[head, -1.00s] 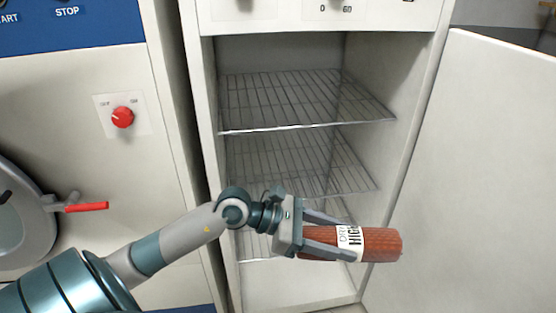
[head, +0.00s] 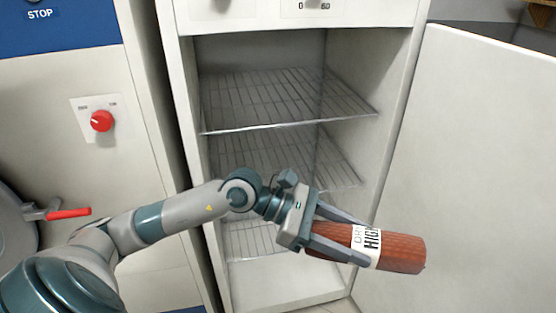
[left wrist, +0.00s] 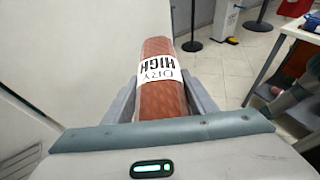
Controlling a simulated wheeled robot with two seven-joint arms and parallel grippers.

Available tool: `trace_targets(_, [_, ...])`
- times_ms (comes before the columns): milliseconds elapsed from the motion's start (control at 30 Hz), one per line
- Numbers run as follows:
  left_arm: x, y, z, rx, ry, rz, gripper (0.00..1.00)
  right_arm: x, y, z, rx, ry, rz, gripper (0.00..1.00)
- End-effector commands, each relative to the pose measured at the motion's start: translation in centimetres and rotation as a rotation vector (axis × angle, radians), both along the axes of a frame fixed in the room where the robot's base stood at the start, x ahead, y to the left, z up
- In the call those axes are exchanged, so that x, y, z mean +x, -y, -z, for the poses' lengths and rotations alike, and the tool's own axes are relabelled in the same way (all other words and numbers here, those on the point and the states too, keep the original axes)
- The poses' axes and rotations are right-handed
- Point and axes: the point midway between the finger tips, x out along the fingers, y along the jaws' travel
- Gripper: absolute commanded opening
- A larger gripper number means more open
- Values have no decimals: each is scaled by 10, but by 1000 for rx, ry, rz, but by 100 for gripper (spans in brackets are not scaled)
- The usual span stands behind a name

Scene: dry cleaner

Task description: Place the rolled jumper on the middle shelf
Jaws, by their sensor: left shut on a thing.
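The rolled jumper (head: 402,252) is a reddish-brown roll with a white paper band printed in black. My left gripper (head: 345,243) is shut on it and holds it in front of the open cabinet, with its far end pointing right toward the door. The roll (left wrist: 162,95) also lies between the two fingers in the left wrist view. The middle shelf (head: 265,158) is a wire rack inside the cabinet, below the top rack; it looks empty, and my arm and gripper hide part of its front. My right gripper is not in view.
The top wire shelf (head: 285,95) is empty. A lower rack (head: 250,240) is partly hidden by my arm. The open cabinet door (head: 455,170) stands close on the right. A machine with a red knob (head: 101,121) and a red-handled lever (head: 68,213) is on the left.

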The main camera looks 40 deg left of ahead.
Motion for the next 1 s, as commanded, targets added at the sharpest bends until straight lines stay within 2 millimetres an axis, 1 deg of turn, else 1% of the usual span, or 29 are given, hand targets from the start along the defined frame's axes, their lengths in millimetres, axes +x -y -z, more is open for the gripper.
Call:
trace_targets(33, [-2, 7, -9, 3, 9, 30, 12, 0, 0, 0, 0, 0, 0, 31])
trace_targets(100, [-8, 17, -16, 4, 9, 71, 12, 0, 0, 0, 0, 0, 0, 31])
trace_targets(233, [-19, 32, -27, 2, 8, 137, 12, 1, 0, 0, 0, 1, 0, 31])
trace_targets(400, [-31, 47, -38, 4, 9, 207, 12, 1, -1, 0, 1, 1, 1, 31])
trace_targets(700, [-49, 61, -52, 4, 10, 289, 12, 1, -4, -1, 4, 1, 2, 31])
trace_targets(1000, [-57, 64, -62, 4, 11, 315, 12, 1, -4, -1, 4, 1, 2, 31])
